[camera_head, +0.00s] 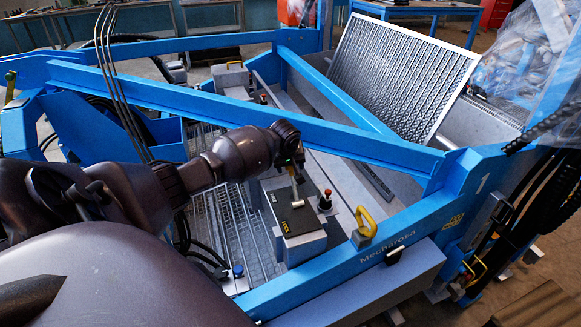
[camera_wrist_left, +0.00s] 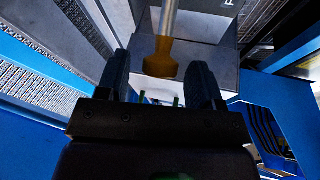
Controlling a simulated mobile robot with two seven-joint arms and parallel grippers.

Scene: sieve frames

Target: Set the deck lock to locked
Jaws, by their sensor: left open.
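The deck lock is a black panel (camera_head: 285,220) with a yellow label, on top of a grey box (camera_head: 304,243) inside the blue frame. A pale lever (camera_head: 295,187) stands out over the panel. My left gripper (camera_head: 292,161) is at the lever's far end, its fingers small and dark in the head view. In the left wrist view, the left gripper (camera_wrist_left: 161,64) is open, with a finger on each side of the lever's brass-coloured end (camera_wrist_left: 160,60). I cannot tell whether either finger touches it. My right gripper is not in view.
A blue beam (camera_head: 230,112) crosses just behind my left wrist. A blue front rail (camera_head: 350,258) runs nearby. A mesh screen (camera_head: 400,75) leans at the back.

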